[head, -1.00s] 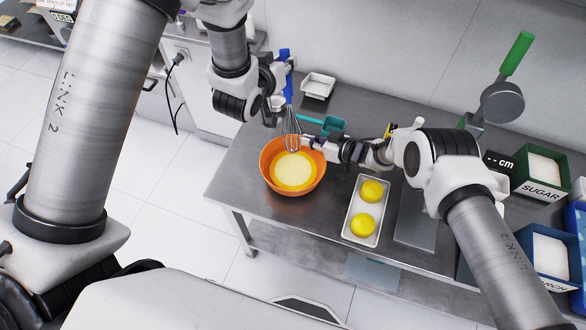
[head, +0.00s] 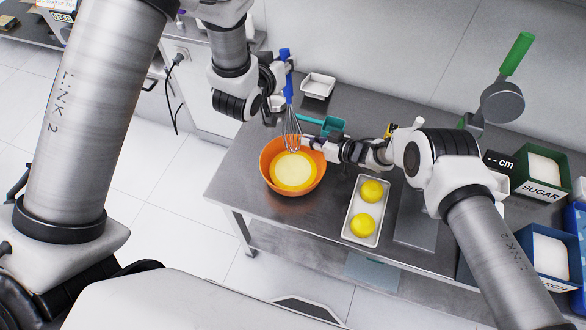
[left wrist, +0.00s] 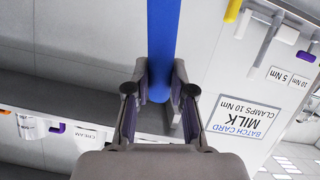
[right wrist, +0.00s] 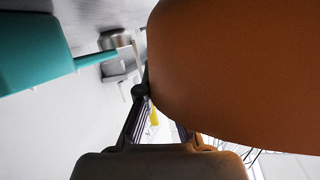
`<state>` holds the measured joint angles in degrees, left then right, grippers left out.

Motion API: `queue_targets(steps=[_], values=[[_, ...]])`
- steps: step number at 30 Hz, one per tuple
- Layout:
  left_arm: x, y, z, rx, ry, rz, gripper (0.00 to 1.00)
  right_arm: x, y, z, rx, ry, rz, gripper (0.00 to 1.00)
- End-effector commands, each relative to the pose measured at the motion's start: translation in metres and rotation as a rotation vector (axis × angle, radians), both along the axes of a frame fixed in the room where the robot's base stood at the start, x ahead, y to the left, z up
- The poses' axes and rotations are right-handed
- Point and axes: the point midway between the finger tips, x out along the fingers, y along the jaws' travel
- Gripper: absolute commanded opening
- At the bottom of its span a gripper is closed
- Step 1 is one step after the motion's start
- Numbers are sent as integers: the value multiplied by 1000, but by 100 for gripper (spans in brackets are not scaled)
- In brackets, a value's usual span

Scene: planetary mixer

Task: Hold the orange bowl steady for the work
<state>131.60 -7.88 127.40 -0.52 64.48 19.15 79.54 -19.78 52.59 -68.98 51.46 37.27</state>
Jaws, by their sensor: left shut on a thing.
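The orange bowl (head: 266,172) stands on the steel table with a pale yellow mixture (head: 293,170) in it. My right gripper (head: 306,141) is at its far right rim. In the right wrist view the bowl wall (right wrist: 235,75) fills the upper right. One finger lies against its outside; the wall hides most of the other. My left gripper (head: 284,74) is shut on the blue handle of a whisk (head: 291,128), also seen in the left wrist view (left wrist: 162,50). The whisk's wires hang at the bowl's far edge.
A white tray (head: 349,233) with two yellow balls lies right of the bowl. A teal scoop (head: 332,124) and a small white dish (head: 318,85) lie behind it. A sugar bin (head: 540,172) stands far right. The table's front left corner is clear.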

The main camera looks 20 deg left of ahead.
Motion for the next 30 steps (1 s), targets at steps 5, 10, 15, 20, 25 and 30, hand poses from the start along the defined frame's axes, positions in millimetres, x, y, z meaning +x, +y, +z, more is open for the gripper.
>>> queue_targets(steps=[5, 10, 15, 20, 25, 30], values=[[0, 0, 0, 0, 0, 0, 0, 0, 0, 0, 0, 0, 0, 35], [0, 0, 0, 0, 0, 0, 0, 0, 0, 0, 0, 0, 0, 35], [0, 0, 0, 0, 0, 0, 0, -1, -5, 2, -2, 2, 0, 35], [0, 0, 0, 0, 0, 0, 0, -7, -30, 13, -2, 3, -3, 35], [0, 0, 0, 0, 0, 0, 0, -19, -71, 30, -2, 2, -3, 35], [0, 0, 0, 0, 0, 0, 0, -27, -100, 42, 0, 1, -3, 35]])
